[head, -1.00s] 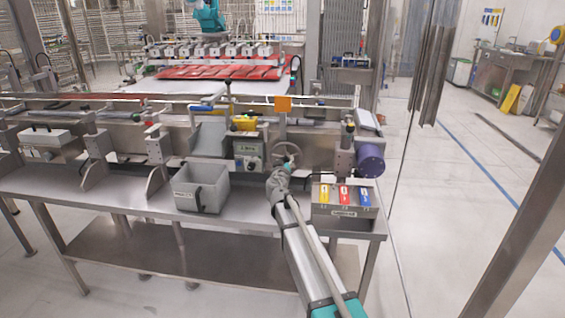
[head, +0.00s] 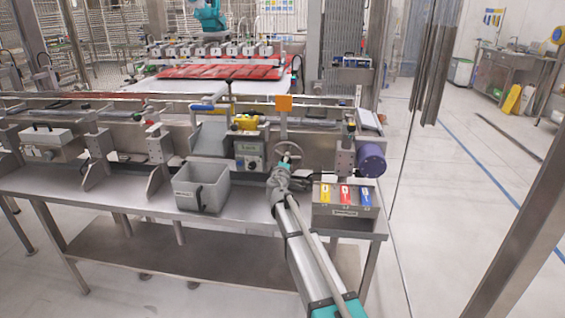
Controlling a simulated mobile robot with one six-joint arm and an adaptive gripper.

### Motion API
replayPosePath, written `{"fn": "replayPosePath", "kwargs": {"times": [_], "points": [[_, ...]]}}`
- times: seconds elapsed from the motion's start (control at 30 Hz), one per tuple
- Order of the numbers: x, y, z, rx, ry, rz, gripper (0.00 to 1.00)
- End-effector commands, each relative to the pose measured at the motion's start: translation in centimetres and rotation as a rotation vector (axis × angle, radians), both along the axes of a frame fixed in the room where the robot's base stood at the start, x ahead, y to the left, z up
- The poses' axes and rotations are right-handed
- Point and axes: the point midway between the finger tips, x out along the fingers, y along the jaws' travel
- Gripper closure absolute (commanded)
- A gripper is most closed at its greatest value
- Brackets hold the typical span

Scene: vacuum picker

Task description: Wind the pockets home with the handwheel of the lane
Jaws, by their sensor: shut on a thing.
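The handwheel (head: 290,148) is a grey spoked wheel on the front of the lane (head: 215,143), right of a small panel with a display and knob. My gripper (head: 284,161) is at the lower part of the wheel, shut on it; the fingers are small and partly hidden by my wrist. My arm reaches up to it from the bottom of the head view. The pockets cannot be told apart clearly in this view.
A grey bin (head: 201,188) stands on the steel bench left of my arm. A box with yellow, red and blue tags (head: 345,200) stands close on the right, below a dark blue cylinder (head: 371,158). The control panel (head: 249,154) is just left of the wheel.

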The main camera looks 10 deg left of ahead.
Motion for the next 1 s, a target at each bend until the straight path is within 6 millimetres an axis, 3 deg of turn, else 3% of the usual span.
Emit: {"fn": "replayPosePath", "kwargs": {"times": [0.5,1.0], "points": [[0.06,0.00,-0.19,-0.439,0.015,0.000,0.86],[0.07,-0.08,-0.22,-0.567,0.019,-0.001,0.86]]}}
